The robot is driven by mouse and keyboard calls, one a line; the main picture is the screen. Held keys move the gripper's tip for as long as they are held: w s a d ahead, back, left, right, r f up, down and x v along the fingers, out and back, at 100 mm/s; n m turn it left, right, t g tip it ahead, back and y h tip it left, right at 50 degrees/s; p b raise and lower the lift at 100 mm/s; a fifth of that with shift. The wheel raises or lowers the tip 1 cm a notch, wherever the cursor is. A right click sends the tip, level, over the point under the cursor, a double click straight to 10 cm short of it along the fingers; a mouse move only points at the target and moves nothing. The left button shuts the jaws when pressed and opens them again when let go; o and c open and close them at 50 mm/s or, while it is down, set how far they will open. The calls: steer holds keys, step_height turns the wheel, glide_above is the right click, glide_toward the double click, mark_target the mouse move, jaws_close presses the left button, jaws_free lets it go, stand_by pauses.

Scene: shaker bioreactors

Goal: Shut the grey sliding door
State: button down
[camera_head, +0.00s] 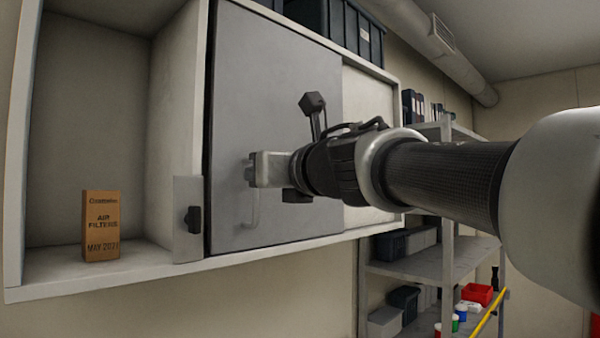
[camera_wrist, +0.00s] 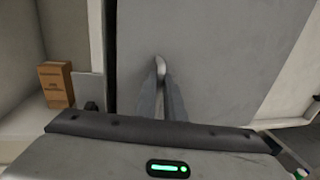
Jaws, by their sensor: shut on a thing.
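The grey sliding door (camera_head: 275,100) covers the middle part of a white wall cabinet in the head view. Its left edge stands close to the cabinet's upright divider, with a dark narrow line between them. My gripper (camera_head: 254,170) is at the door's face, shut on the door handle (camera_head: 253,212). The handle also shows in the wrist view (camera_wrist: 160,66), between my fingers (camera_wrist: 162,98). The grey door (camera_wrist: 215,50) fills much of the wrist view. My gripper hides part of the handle.
The open left compartment holds an orange-brown air filter box (camera_head: 101,226). A small plate with a black knob (camera_head: 193,219) sits at the divider's foot. A pale panel (camera_head: 367,110) shows right of the door. Metal shelves (camera_head: 440,262) with bins stand at right.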

steer(key=shift+s+a, duration=0.75)
steer(key=shift+a, duration=0.05)
steer(key=c, duration=1.9)
jaws_free()
steer(key=shift+s+a, duration=0.1)
steer(key=shift+s, duration=0.05)
steer(key=shift+o, duration=0.2)
steer(key=b+v, duration=0.1)
steer(key=v, duration=1.6)
steer(key=shift+s+d, duration=0.1)
steer(key=shift+d, duration=0.15)
